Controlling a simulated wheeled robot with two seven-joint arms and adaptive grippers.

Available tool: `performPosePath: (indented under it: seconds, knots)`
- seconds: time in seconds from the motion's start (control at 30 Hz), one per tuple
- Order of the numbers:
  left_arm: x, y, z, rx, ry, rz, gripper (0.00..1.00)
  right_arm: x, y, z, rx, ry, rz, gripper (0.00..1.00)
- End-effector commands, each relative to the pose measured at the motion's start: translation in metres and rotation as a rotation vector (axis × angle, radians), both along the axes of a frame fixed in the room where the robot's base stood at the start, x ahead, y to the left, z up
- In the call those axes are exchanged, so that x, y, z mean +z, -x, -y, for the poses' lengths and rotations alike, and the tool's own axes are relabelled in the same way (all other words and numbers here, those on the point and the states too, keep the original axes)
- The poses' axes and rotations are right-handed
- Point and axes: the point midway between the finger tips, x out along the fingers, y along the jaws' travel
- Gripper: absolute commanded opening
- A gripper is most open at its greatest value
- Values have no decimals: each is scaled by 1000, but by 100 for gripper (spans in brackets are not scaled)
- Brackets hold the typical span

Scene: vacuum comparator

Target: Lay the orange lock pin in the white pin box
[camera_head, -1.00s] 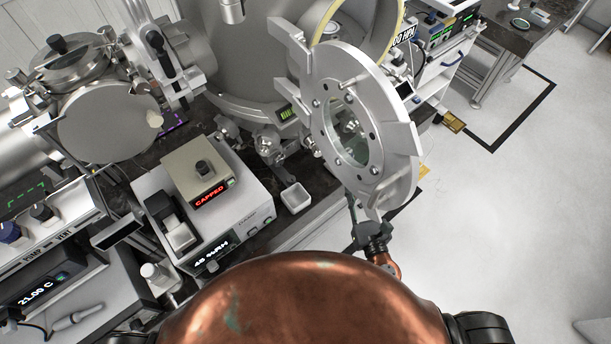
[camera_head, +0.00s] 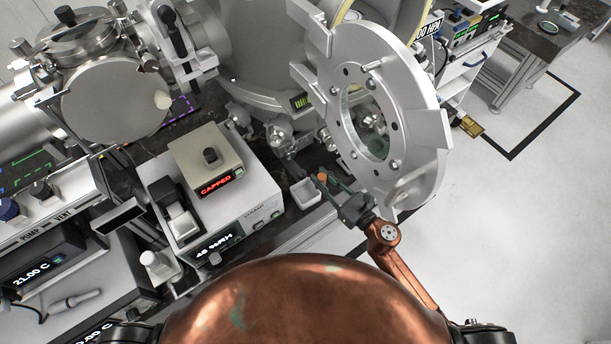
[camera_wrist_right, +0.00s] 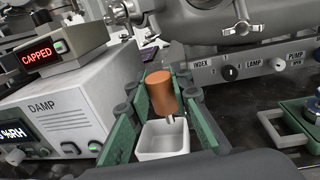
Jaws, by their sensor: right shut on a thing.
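The orange lock pin (camera_head: 322,177) is held between the fingertips of my right gripper (camera_head: 330,186), which comes from the lower right in the head view. In the right wrist view the pin (camera_wrist_right: 161,92) shows its orange head, with a thin metal end pointing down, between the green fingers of the gripper (camera_wrist_right: 158,100). The white pin box (camera_head: 304,194) is open-topped and stands beside the pin, just left of and below it in the head view. In the wrist view the box (camera_wrist_right: 162,157) appears directly below the pin. My left gripper is not in view.
A grey instrument (camera_head: 240,205) carrying a small "CAPPED" display box (camera_head: 205,160) stands left of the pin box. The large open round door (camera_head: 420,120) with its window hangs close on the right of my gripper. Metal valve fittings (camera_head: 281,135) stand behind the box.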

Motion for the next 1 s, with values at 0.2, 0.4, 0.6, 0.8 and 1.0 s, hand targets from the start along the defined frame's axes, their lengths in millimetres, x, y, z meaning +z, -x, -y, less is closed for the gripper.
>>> performPosePath:
  seconds: [0.2, 0.4, 0.6, 0.8, 1.0]
  knots:
    - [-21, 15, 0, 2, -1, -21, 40, -13, -14, -35, 215, 5, 3, 0]
    - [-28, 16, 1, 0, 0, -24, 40, -12, -16, -49, 324, 1, 0, 0]
    - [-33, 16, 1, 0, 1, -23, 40, -19, -16, -51, 334, -1, 0, 0]
    - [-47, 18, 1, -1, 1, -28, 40, -40, -16, -51, 333, -2, -2, 0]
    - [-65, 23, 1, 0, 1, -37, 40, -67, -16, -51, 333, -2, -3, 0]
